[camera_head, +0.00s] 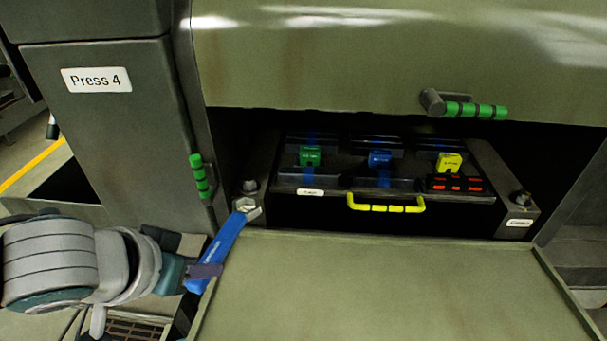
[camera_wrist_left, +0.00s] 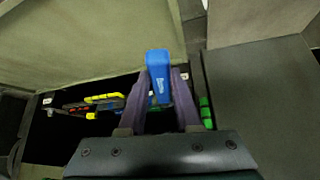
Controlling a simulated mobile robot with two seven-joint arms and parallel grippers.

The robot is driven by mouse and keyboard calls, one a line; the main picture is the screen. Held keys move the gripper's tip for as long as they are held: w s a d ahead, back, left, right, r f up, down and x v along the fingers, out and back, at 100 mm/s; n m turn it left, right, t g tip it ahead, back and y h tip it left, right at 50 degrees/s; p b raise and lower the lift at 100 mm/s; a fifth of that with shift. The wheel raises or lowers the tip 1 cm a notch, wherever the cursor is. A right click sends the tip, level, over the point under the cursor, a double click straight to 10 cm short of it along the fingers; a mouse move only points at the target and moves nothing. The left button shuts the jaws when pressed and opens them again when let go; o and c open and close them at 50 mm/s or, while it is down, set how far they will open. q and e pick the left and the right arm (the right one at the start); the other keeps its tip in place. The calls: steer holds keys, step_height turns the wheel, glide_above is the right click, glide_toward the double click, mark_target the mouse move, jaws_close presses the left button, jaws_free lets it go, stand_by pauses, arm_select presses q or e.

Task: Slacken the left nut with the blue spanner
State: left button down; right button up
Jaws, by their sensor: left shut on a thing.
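My left gripper (camera_head: 203,271) is shut on the handle of the blue spanner (camera_head: 219,249). The spanner slants up and to the right, its pale metal head (camera_head: 246,206) at the top. The left nut (camera_head: 249,186) is a small dark nut on the bracket left of the drawer unit. The spanner head shows just below the nut; I cannot tell whether they touch. In the left wrist view the blue handle (camera_wrist_left: 158,68) stands between the two purple fingers (camera_wrist_left: 160,85), and the spanner head is hidden. My right gripper is not in view.
A similar nut (camera_head: 520,197) sits on the right bracket. Between them is a dark unit with a yellow handle (camera_head: 386,207) and green, blue and yellow blocks. A green-handled lever (camera_head: 201,177) hangs left of the nut. An olive panel (camera_head: 390,290) lies open in front.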

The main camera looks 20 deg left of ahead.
arm_select(q)
steer(key=w+a+f+b, duration=0.2)
steer(key=w+a+b, duration=0.2)
steer(key=w+b, duration=0.7)
steer(key=shift+w+a+n+y+b, duration=0.2)
steer(key=shift+a+n+y+b, duration=0.1)
steer(key=shift+a+n+b, duration=0.1)
stand_by(0.5)
steer(key=shift+p, duration=0.4)
stand_by(0.6)
steer(key=shift+f+b, duration=0.75)
steer(key=shift+f, duration=0.65)
stand_by(0.8)
steer(key=shift+d, duration=0.15)
stand_by(0.3)
